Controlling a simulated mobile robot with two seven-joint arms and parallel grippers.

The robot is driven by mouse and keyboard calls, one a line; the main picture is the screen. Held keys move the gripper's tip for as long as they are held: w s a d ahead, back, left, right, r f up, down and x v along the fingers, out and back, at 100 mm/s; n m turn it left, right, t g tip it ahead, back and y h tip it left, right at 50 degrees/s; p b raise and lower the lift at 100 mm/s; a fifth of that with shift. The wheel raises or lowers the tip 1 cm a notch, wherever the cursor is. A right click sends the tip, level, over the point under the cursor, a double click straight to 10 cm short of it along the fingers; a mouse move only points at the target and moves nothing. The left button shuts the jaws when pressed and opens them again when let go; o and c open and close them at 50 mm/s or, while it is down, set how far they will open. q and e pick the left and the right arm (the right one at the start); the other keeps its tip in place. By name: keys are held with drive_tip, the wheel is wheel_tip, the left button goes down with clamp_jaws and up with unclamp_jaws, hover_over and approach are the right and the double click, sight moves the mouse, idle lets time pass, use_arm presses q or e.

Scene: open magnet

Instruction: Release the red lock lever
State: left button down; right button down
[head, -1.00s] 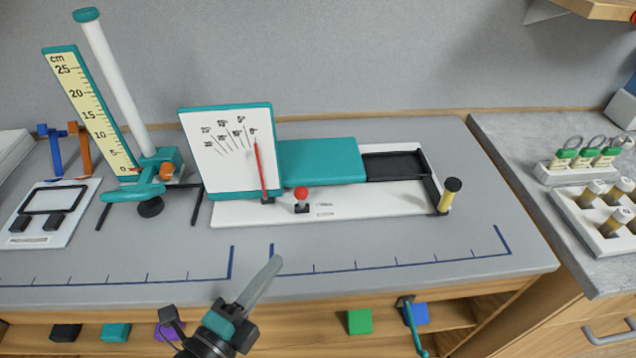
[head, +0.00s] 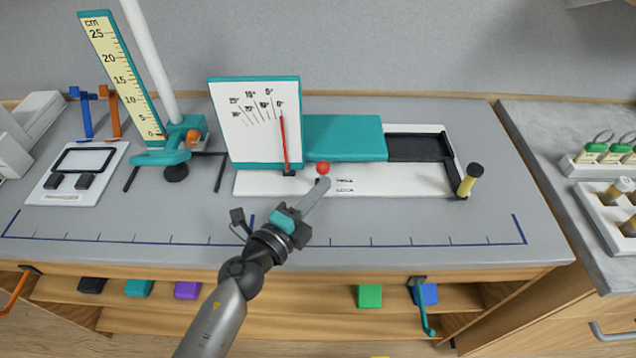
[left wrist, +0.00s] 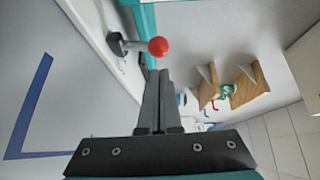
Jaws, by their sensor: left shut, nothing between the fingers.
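The red lock lever (head: 323,168) has a round red ball on a short stem, on the white base of the device just right of the white dial panel (head: 255,125). In the left wrist view its red ball (left wrist: 158,46) and dark pivot show just beyond my fingertips. My left gripper (head: 324,183) is shut and empty, its fingers pointing at the lever from the front. In the head view the fingertips overlap the lever's stem. I cannot tell whether they touch it; in the left wrist view (left wrist: 157,74) a small gap shows below the ball. My right gripper is not in view.
A teal block (head: 345,137) sits behind the lever, with a black tray (head: 420,147) and yellow post (head: 468,180) to the right. A ruler stand (head: 122,80) rises at left. The grey bench top (head: 420,218) in front is clear.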

use_arm(q)
drive_tip(key=shift+w+a, duration=0.15)
drive_tip(key=shift+w, duration=0.5)
drive_tip(key=shift+w, duration=0.1)
